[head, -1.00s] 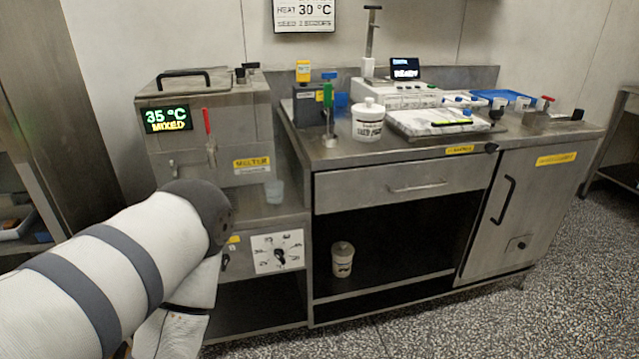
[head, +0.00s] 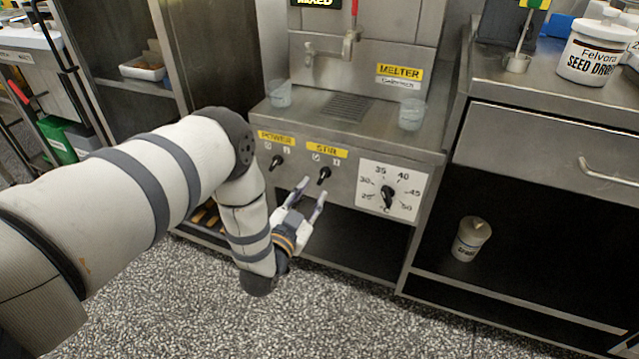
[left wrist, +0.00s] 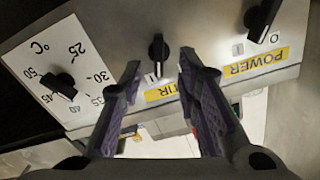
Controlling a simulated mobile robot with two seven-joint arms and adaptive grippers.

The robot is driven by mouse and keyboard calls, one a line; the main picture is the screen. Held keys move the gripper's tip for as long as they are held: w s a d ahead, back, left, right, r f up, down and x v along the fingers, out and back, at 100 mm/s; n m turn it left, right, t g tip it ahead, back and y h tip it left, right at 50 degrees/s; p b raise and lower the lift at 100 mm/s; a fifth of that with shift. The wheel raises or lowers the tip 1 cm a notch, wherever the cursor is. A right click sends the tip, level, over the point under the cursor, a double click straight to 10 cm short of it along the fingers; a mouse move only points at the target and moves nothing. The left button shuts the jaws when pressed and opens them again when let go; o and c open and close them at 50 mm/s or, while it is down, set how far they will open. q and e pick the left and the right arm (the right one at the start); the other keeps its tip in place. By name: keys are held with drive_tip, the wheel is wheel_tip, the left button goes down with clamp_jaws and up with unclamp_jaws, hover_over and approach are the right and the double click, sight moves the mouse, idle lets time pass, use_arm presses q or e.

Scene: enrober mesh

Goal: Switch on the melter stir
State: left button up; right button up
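The melter (head: 338,72) is a steel machine whose front panel carries a yellow STIR label (head: 327,150). The black stir knob (head: 324,174) is below the label. My left gripper (head: 312,190) is open just in front of this knob. In the left wrist view, which is upside down, the stir knob (left wrist: 157,52) lies beyond and between the two spread fingertips (left wrist: 160,68). I see no contact. The STIR label is partly hidden by a finger, and I cannot tell which mark the knob points at. My right gripper is out of view.
The power knob (head: 277,161) is left of the stir knob, and the temperature dial (head: 388,197) is to its right. Clear cups (head: 411,114) stand on the ledge above. A white tub (head: 470,240) sits on the lower shelf at right. The floor in front is clear.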

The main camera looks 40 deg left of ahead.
sight(320, 180)
use_arm(q)
drive_tip(key=b+x, duration=0.1)
drive_tip(key=x, duration=0.4)
drive_tip(key=shift+w, duration=0.4)
clamp_jaws()
drive_tip(key=shift+m+p, duration=0.35)
drive_tip(key=shift+m, duration=0.15)
drive_tip(key=shift+a+m, duration=0.1)
drive_tip(key=shift+m, duration=0.5)
